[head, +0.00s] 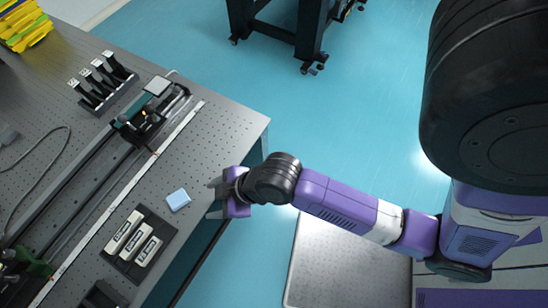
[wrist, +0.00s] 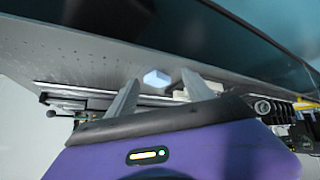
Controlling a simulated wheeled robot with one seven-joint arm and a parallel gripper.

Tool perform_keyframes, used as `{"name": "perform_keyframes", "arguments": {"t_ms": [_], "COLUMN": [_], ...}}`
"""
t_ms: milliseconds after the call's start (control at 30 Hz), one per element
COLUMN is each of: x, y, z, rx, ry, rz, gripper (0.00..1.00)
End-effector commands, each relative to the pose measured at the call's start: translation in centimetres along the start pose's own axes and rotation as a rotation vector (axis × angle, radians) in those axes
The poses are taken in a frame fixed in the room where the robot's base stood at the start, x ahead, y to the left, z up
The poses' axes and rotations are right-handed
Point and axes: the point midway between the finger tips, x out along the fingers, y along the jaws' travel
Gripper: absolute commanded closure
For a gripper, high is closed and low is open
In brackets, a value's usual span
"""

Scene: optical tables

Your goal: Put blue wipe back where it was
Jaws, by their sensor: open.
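The blue wipe (head: 178,199) is a small light-blue square lying flat on the perforated optical table (head: 232,124), near its right edge. My gripper (head: 214,200) is just to the right of the wipe, over the table's edge, with its fingers pointing toward it. In the wrist view the wipe (wrist: 157,78) shows beyond and between the two fingertips of my gripper (wrist: 157,87). The gripper is open and empty, and the wipe is apart from the fingers.
A dark tray (head: 164,232) with several white labelled blocks sits below the wipe in the head view. A long rail (head: 92,183) with a stage (head: 150,115) runs to the left. A black rack (head: 103,83) stands at upper left. Bare table surrounds the wipe above.

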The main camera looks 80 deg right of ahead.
Motion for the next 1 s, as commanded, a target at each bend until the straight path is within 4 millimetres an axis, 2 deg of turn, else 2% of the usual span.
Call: {"name": "perform_keyframes", "arguments": {"t_ms": [33,100,267,500,600,767,1000], "x": [-1.3,-3.1,-8.4,-17.5,-20.3,-22.7,-23.0], "y": [-0.7,-1.0,-1.6,-2.4,-2.6,-2.8,-2.8], "z": [1.2,1.9,2.8,1.8,1.1,0.3,0.1], "rx": [0.029,0.068,0.147,0.227,0.246,0.26,0.263], "ry": [0.025,0.078,0.214,0.435,0.504,0.564,0.574], "rz": [0.027,0.07,0.144,0.18,0.174,0.164,0.163], "gripper": [0.4,0.4,0.4,0.4,0.4,0.4,0.4]}}
